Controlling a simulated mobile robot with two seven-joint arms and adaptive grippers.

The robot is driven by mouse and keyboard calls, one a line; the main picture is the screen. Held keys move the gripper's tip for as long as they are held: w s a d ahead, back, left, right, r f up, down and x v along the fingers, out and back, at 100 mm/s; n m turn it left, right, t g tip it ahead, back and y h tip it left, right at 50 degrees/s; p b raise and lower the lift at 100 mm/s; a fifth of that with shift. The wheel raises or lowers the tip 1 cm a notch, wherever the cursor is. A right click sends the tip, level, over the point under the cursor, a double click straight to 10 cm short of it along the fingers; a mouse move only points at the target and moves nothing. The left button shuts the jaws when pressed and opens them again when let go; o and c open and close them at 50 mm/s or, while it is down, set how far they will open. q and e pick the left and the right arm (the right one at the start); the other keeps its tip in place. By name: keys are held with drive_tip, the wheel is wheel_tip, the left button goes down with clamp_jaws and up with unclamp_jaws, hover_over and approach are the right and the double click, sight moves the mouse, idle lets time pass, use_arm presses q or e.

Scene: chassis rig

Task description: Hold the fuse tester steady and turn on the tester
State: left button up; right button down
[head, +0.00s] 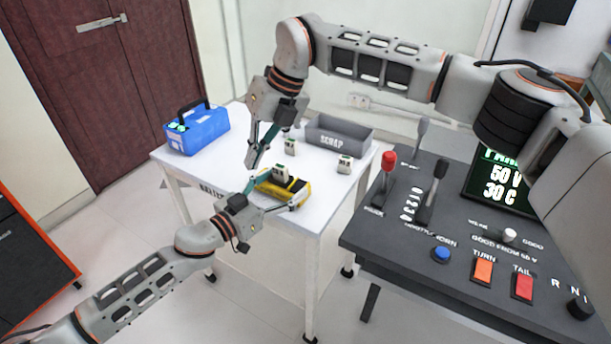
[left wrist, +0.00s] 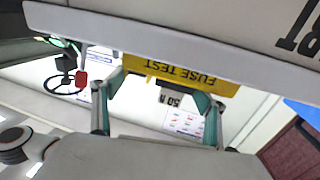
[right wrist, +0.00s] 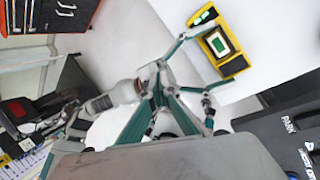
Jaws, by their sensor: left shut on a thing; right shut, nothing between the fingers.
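My left gripper (head: 276,197) is shut on the tester. My right gripper (head: 252,165) is shut and empty, its fingertips just left of the tester in the head view.
A blue carrier (head: 205,134) stands at the table's left, and a grey SCRAP bin (head: 338,137) at the back. Two small blocks, one behind the tester (head: 291,147) and one to its right (head: 345,163), stand on the white table (head: 240,125). A dark control console (head: 400,236) is at right.

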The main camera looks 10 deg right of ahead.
drive_tip(key=s+a+r+m+y, duration=0.2)
drive_tip(key=a+r+y, duration=0.75)
drive_tip(key=r, duration=0.45)
drive_tip(key=w+d+r+m+t+y, duration=0.4)
drive_tip(key=w+d+r+m+t, duration=0.6)
drive_tip(key=m, duration=0.4)
drive_tip(key=w+d+f+m+t+h, duration=0.2)
drive_tip(key=d+f+m+t+h, duration=0.1)
drive_tip(key=d+f+m+h, duration=0.7)
drive_tip(key=s+d+f+m+g+h, duration=0.1)
drive_tip(key=s+d+f+m+g, duration=0.2)
drive_tip(key=s+d+f+g, duration=0.3)
drive_tip(key=s+f, duration=0.5)
drive_tip(key=f, duration=0.1)
drive_tip(key=shift+s+m+g+h, duration=0.3)
drive_tip(key=shift+h, duration=0.05)
drive_tip(key=shift+d+f, duration=0.1)
